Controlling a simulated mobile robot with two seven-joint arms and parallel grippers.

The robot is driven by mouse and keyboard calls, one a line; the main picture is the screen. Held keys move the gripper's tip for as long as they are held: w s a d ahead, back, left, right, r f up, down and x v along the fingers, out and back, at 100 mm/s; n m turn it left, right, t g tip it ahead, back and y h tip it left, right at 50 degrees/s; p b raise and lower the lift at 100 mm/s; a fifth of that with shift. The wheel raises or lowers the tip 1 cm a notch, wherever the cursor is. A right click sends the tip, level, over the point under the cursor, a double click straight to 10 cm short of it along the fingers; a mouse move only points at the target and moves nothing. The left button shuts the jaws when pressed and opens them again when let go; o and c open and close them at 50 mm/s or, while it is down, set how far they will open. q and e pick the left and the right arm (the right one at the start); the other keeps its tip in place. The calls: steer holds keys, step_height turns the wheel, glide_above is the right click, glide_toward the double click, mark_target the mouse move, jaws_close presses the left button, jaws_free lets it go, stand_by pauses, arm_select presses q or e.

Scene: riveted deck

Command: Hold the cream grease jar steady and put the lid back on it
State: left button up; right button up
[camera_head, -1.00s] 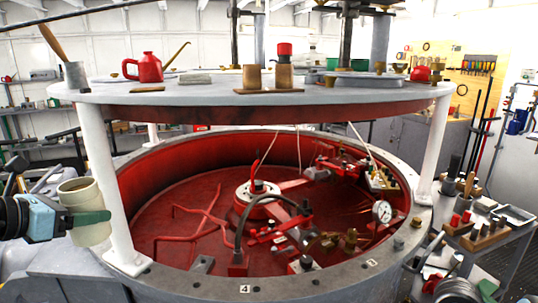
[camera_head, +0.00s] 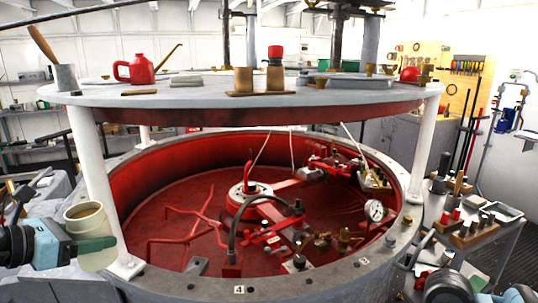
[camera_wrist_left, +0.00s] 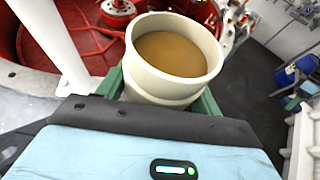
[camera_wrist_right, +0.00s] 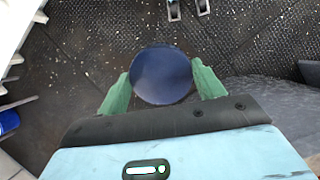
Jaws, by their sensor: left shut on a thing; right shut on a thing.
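The cream grease jar (camera_head: 86,224) is at the left of the head view, open and roughly upright. My left gripper (camera_head: 104,243) is shut around its body; one green finger shows on the near side. In the left wrist view the jar (camera_wrist_left: 160,88) stands between both fingers, with brown grease inside and no lid on its rim. In the right wrist view my right gripper (camera_wrist_right: 160,75) is shut on a round dark blue lid (camera_wrist_right: 163,76), its flat face towards the camera.
A white post (camera_head: 97,185) stands close beside the jar, holding up a round grey tabletop (camera_head: 190,100) with tools on it. Below is a large red-lined round pit (camera_head: 175,210) with machinery. A cluttered cart (camera_head: 490,240) stands at the right. Dark floor lies beneath the lid.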

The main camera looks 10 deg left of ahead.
steer(key=v, duration=0.1)
steer(key=p+v, duration=0.1)
steer(key=shift+s+r, duration=0.15)
steer(key=shift+r, duration=0.2)
arm_select(q)
steer(key=s+d+f+m+g+h, duration=0.2)
steer(key=d+f, duration=0.3)
steer(key=d, duration=0.5)
steer(key=s+d+f+m+g+h, duration=0.2)
steer(key=s+d+f+m+h, duration=0.1)
steer(key=d, duration=0.7)
step_height(320, 180, down, 2)
steer(key=shift+s+f+m+h+p, duration=0.2)
steer(key=shift+s+m+h+p, duration=0.1)
steer(key=shift+s+m+p, duration=0.25)
arm_select(e)
step_height(320, 180, up, 3)
steer(key=shift+f, duration=0.2)
arm_select(q)
steer(key=shift+d, duration=0.1)
